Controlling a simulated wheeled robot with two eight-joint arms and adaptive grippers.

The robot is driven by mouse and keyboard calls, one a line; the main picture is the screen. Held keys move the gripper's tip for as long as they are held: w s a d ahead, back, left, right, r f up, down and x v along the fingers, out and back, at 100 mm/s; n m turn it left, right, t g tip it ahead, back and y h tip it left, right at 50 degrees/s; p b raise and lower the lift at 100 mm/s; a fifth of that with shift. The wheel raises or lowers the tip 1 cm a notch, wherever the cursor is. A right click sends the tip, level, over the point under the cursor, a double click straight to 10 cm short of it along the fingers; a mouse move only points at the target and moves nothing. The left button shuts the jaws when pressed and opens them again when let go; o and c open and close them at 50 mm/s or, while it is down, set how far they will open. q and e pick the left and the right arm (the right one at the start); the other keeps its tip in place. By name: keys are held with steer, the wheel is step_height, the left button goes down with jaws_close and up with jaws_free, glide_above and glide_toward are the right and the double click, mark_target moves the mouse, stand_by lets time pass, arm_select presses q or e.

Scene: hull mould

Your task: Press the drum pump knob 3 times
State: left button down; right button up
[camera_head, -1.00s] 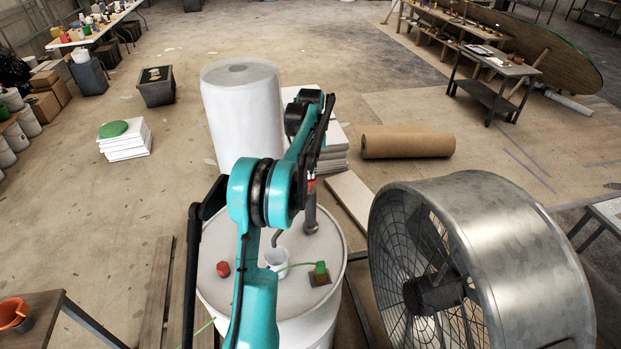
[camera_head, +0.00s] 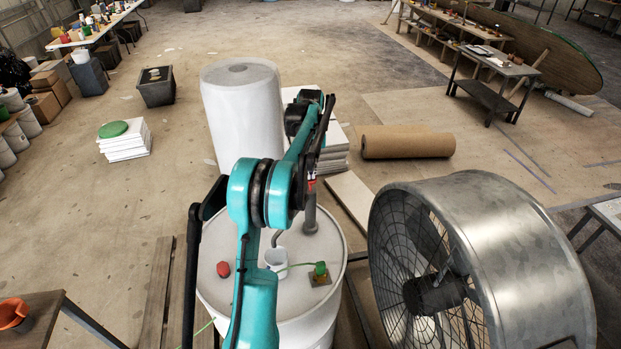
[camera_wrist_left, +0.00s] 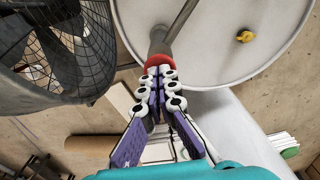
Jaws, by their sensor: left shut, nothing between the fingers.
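The white drum (camera_head: 290,250) stands in front of me, with the pump's grey pipe (camera_head: 311,215) rising from its lid. In the left wrist view the pump's red knob (camera_wrist_left: 151,63) sits on top of the grey pipe. My left gripper (camera_wrist_left: 156,80) is shut and empty, its fingertips at the knob and partly covering it. I cannot tell whether they touch it. In the head view the gripper (camera_head: 312,178) is above the pipe, mostly hidden by my teal arm. My right gripper is not in view.
A white cup (camera_head: 276,259), a red piece (camera_head: 223,269) and a green piece (camera_head: 320,268) are on the drum lid. A large fan (camera_head: 480,260) stands close at the right.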

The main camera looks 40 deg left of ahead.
arm_select(q)
steer(key=shift+f+b, duration=0.45)
steer(key=shift+f, duration=0.35)
steer(key=shift+f+b, duration=0.5)
steer(key=shift+f, duration=0.4)
steer(key=shift+r+p, duration=1.2)
steer(key=shift+r, duration=1.05)
steer(key=shift+f, duration=0.1)
